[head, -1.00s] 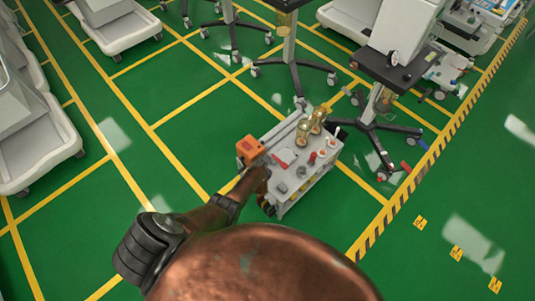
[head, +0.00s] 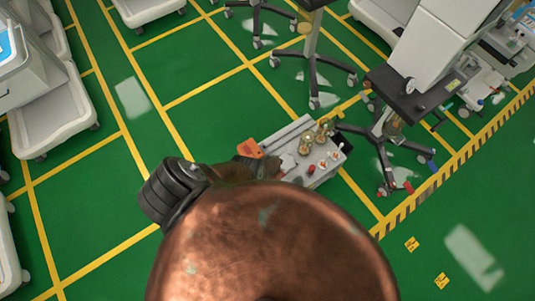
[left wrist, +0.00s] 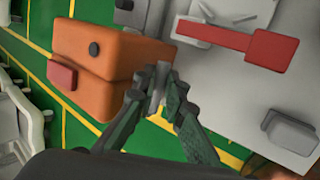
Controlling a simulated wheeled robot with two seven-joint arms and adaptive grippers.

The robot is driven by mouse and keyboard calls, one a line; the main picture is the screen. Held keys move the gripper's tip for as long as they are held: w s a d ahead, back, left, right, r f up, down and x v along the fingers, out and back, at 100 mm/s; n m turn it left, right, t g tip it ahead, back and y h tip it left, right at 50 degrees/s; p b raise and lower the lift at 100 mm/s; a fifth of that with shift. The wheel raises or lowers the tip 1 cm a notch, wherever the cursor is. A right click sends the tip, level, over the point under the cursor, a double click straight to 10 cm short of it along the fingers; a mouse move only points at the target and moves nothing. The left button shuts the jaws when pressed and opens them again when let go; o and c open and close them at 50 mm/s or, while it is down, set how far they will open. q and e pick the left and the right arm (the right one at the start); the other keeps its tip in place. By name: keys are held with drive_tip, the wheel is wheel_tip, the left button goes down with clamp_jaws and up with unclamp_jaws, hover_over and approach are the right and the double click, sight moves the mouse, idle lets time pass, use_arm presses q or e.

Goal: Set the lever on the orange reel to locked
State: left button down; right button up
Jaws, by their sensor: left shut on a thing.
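The orange reel (head: 250,147) sits at the left end of the cart top in the head view, partly hidden by my arm. In the left wrist view the orange reel (left wrist: 105,70) is a box with a dark round knob on one face and a red block on its left side. My left gripper (left wrist: 160,82) is at the reel's right side, its green-grey fingers closed on a small grey piece that looks like the lever (left wrist: 156,102). The fingers hide most of it, so its setting cannot be told. My right gripper is not in view.
The grey cart (head: 328,172) carries brass-coloured glass vessels (head: 306,143) and small red items. A red bar (left wrist: 272,48) and a grey block (left wrist: 290,132) lie right of the fingers. A wheeled stand (head: 385,150) is close on the right. Green floor is free at left.

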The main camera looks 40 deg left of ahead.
use_arm(q)
drive_tip(key=shift+w+a, duration=0.15)
idle(0.3)
drive_tip(key=c, duration=2.2)
unclamp_jaws()
drive_tip(key=shift+c, duration=0.2)
